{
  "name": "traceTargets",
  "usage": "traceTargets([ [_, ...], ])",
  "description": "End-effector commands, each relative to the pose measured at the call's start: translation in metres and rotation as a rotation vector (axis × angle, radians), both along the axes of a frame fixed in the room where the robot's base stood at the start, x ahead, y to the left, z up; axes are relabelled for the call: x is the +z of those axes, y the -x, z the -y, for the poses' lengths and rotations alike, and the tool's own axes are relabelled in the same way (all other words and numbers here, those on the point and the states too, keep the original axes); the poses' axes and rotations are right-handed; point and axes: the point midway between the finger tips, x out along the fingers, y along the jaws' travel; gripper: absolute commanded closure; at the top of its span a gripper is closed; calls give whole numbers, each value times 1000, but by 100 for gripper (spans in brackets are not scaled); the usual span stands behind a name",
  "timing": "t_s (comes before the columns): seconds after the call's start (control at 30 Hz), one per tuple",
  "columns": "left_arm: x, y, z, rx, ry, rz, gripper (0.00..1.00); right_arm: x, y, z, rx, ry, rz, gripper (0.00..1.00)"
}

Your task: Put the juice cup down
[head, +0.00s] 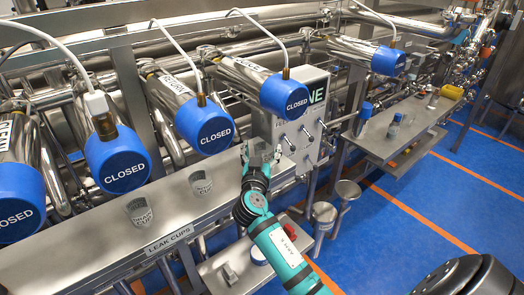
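My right gripper (257,166), at the end of a teal arm, is at the right end of the steel ledge marked LEAK CUPS (100,245). It appears shut on a small clear cup (263,152), partly hidden by the fingers. I take this to be the juice cup, but I cannot read a label on it. I cannot tell whether its base touches the ledge. Two similar labelled clear cups stand upright on the ledge to the left, one nearer (140,214) and one farther (200,184). My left gripper is not in view.
Blue caps marked CLOSED (118,162) on steel pipes overhang the ledge. A control box with knobs (308,125) stands just behind the gripper. A steel side table (385,145) with bottles is at right. A lower shelf (222,258) holds small items. Blue floor is open at right.

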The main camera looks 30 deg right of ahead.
Motion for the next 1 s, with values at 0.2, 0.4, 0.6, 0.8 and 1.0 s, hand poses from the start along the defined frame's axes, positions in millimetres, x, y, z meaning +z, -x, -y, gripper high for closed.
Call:
traceTargets([
  [0.2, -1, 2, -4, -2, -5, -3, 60, 0, 1, -1, 0, 1, 1, 25],
  [0.4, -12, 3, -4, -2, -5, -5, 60, -3, 19, -17, 1, -2, 3, 25],
  [0.6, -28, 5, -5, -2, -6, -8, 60, -5, 52, -45, 1, -4, 2, 25],
  [0.8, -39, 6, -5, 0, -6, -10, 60, -3, 79, -68, 0, -2, 2, 25],
  [1.0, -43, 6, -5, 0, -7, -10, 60, -1, 90, -77, -1, 1, 1, 25],
])
